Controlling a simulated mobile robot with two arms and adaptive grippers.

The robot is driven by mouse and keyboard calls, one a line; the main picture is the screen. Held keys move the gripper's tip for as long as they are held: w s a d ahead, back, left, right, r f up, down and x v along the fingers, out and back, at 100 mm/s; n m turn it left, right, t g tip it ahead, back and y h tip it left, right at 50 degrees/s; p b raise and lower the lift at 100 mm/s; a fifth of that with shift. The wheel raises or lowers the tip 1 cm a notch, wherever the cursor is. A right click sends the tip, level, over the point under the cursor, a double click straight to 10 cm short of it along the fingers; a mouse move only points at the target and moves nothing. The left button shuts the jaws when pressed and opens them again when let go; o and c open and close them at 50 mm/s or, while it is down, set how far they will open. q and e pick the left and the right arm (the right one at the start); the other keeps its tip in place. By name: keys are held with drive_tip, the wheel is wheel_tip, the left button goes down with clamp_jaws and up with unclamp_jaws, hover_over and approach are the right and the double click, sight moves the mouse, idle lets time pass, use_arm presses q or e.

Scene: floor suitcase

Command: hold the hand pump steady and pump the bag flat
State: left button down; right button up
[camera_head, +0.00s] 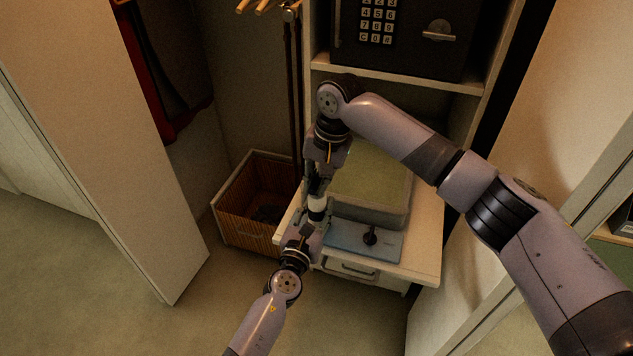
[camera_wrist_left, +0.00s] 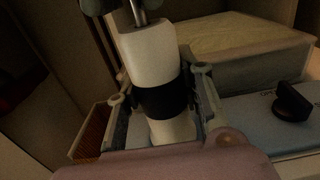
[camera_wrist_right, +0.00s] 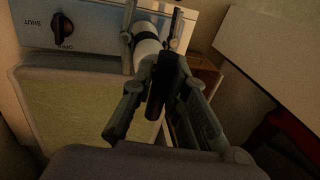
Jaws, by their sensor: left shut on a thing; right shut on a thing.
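The hand pump has a white barrel (camera_head: 317,203) with a black band (camera_wrist_left: 160,98) and a metal rod (camera_wrist_left: 139,12) showing above it. My left gripper (camera_head: 309,230) is shut around the barrel at the band. My right gripper (camera_head: 319,172) is above it, shut on the pump's black handle (camera_wrist_right: 166,85). The bag (camera_head: 372,188) is a thick, block-like shape with a pale greenish top, behind and right of the pump. A blue-grey panel (camera_head: 345,238) in front of it carries a black knob (camera_head: 370,236), lettered OPEN and SHUT in the right wrist view. The pump's lower end is hidden.
A white drawer unit (camera_head: 425,262) carries the bag and panel. A wicker basket (camera_head: 232,222) stands on the floor at left. A dark keypad safe (camera_head: 410,35) sits on a shelf above. A white door panel (camera_head: 150,200) is at left. My right forearm crosses above the bag.

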sight(316, 180)
clamp_jaws()
drive_tip(key=shift+a+r, duration=0.1)
drive_tip(key=shift+r, duration=2.15)
drive_tip(key=o, duration=0.8)
unclamp_jaws()
drive_tip(key=shift+f, duration=0.1)
wheel_tip(316, 180, up, 12)
drive_tip(key=d, duration=0.2)
drive_tip(key=shift+s+d, duration=0.2)
drive_tip(key=shift+s, duration=0.15)
drive_tip(key=shift+o, duration=0.3)
drive_tip(key=shift+f, duration=0.15)
